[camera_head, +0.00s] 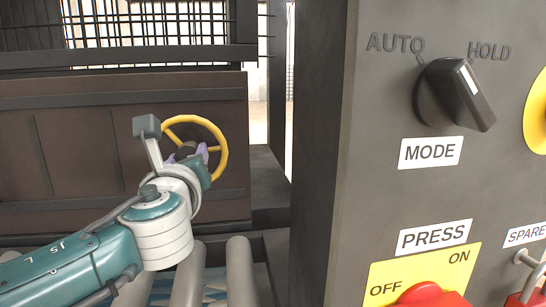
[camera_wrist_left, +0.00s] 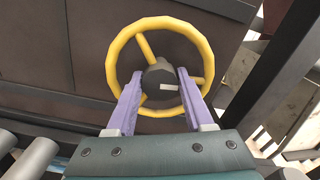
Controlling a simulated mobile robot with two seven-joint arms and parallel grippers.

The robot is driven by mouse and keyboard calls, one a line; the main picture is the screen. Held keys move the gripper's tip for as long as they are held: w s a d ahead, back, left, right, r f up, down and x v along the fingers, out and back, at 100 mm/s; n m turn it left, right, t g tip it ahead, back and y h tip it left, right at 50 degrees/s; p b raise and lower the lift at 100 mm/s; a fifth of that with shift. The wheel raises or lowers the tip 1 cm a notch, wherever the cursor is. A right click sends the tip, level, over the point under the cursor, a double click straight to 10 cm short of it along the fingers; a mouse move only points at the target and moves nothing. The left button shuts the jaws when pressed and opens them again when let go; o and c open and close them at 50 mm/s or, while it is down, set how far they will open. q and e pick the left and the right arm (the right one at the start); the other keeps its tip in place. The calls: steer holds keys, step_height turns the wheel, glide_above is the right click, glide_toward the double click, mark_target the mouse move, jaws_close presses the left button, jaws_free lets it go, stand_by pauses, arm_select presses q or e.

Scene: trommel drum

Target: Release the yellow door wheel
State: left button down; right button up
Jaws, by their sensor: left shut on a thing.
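The yellow door wheel (camera_head: 224,155) is a round rim with spokes and a dark hub, mounted on the brown door panel (camera_head: 80,150) in the head view. It also fills the upper middle of the left wrist view. My left gripper (camera_head: 187,152) reaches the wheel from the front left. In the left wrist view its two purple fingers (camera_wrist_left: 160,76) sit on either side of the dark hub (camera_wrist_left: 161,90), shut on the wheel at its middle. The rim stands clear around the fingers. My gripper and wrist hide part of the wheel's lower left in the head view. My right gripper is not in view.
A large grey control panel (camera_head: 335,200) stands close on the right, with a MODE knob (camera_head: 455,92) and a red PRESS control (camera_head: 430,295). Dark bars (camera_head: 120,60) cross above the door. Grey rollers (camera_head: 240,270) lie below.

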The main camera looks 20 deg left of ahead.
arm_select(q)
steer(key=n+b, duration=0.1)
steer(key=n, duration=0.3)
steer(key=shift+n, duration=0.4)
steer(key=n+b, duration=0.2)
steer(key=n, duration=0.1)
steer(key=shift+n, duration=0.3)
steer(key=n+b, duration=0.2)
steer(key=n, duration=0.3)
steer(key=shift+n+b, duration=0.65)
steer(key=shift+n, duration=1.05)
steer(key=shift+c, duration=1.5)
jaws_free()
